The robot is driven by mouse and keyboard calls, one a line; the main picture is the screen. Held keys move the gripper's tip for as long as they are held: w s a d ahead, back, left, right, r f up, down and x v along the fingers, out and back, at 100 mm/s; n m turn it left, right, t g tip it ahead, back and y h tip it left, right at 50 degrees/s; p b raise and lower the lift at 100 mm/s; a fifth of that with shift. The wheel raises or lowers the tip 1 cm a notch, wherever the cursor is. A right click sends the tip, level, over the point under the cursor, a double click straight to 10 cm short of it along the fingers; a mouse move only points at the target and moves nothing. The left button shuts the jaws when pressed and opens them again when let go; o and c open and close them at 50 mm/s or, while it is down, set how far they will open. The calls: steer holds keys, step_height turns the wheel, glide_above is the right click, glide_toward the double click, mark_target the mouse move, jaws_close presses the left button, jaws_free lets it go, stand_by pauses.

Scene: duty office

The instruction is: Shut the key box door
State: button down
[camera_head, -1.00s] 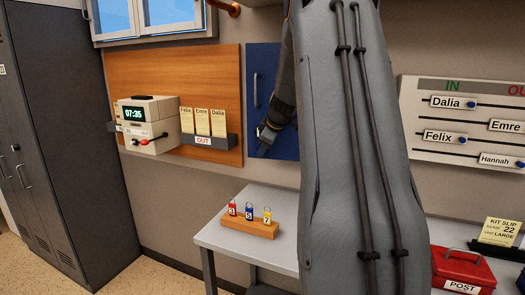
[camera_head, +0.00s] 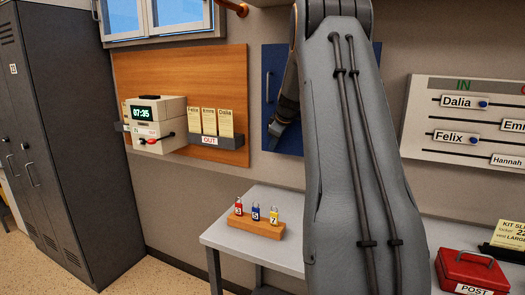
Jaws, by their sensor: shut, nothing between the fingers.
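The key box (camera_head: 278,65) is a dark blue panel on the wall behind my arm. A slim upright handle (camera_head: 267,87) is near its left edge. The visible blue front looks flat and faces me, but my arm covers much of its middle and right side, so I cannot tell how far its door stands from the box. My gripper (camera_head: 273,138) points down and to the left in front of the blue panel's lower left part, below the handle. It is shut and empty. I cannot tell whether it touches the panel.
A wooden board (camera_head: 180,65) with a clock device (camera_head: 158,120) and a card rack (camera_head: 215,141) is left of the box. Below, a grey table (camera_head: 225,238) bears a wooden block (camera_head: 256,228) with tagged padlocks and a red post box (camera_head: 470,268). Grey lockers (camera_head: 85,120) stand left.

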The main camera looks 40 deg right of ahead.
steer(key=shift+d+r, duration=0.2)
steer(key=shift+d, duration=0.2)
steer(key=s+a+r+b, duration=0.4)
steer(key=s+a+r, duration=0.2)
steer(key=s+r, duration=0.1)
steer(key=shift+s+a+r, duration=0.2)
steer(key=shift+s+r, duration=0.1)
steer(key=shift+s, duration=0.1)
